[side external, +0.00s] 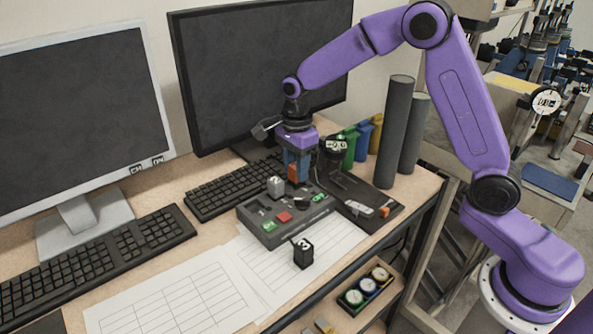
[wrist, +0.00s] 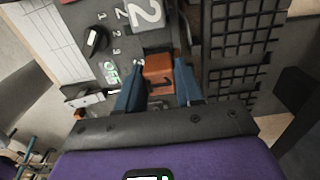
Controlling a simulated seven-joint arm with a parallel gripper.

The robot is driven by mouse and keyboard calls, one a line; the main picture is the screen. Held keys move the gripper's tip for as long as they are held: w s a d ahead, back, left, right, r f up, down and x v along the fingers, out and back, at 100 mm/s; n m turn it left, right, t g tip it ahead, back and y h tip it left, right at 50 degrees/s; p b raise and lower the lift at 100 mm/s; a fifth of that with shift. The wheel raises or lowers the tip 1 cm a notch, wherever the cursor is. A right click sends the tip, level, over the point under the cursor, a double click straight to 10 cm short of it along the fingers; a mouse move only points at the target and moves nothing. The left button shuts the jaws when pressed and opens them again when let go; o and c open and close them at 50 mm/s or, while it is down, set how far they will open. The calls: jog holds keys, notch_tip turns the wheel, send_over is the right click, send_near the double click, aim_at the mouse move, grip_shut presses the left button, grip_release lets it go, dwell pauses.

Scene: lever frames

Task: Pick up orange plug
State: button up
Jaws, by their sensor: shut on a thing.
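The orange plug (side external: 293,172) is a small block at the back of a dark control box (side external: 262,228). In the wrist view the orange plug (wrist: 158,77) sits between the two blue fingers and carries a dark mark like a 1. My gripper (side external: 297,167) points down and is shut on the plug. In the wrist view my gripper (wrist: 158,85) has a finger on each side of it. Whether the plug's underside touches the box is hidden. A grey plug (side external: 275,186) marked 2 in the wrist view (wrist: 147,14) stands upright beside it on the box.
A black block marked 3 (side external: 303,253) stands on paper sheets in front of the box. A keyboard (side external: 228,190) lies behind left. A black stand (side external: 352,185) is close on the right, with tall grey cylinders (side external: 395,130) beyond. A monitor (side external: 245,75) rises behind.

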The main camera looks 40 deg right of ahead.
jog(key=s+d+r, duration=0.2)
jog(key=s+r, duration=1.1)
jog(key=shift+s+d+r, duration=0.25)
jog(key=shift+s+r, duration=0.15)
dwell(0.3)
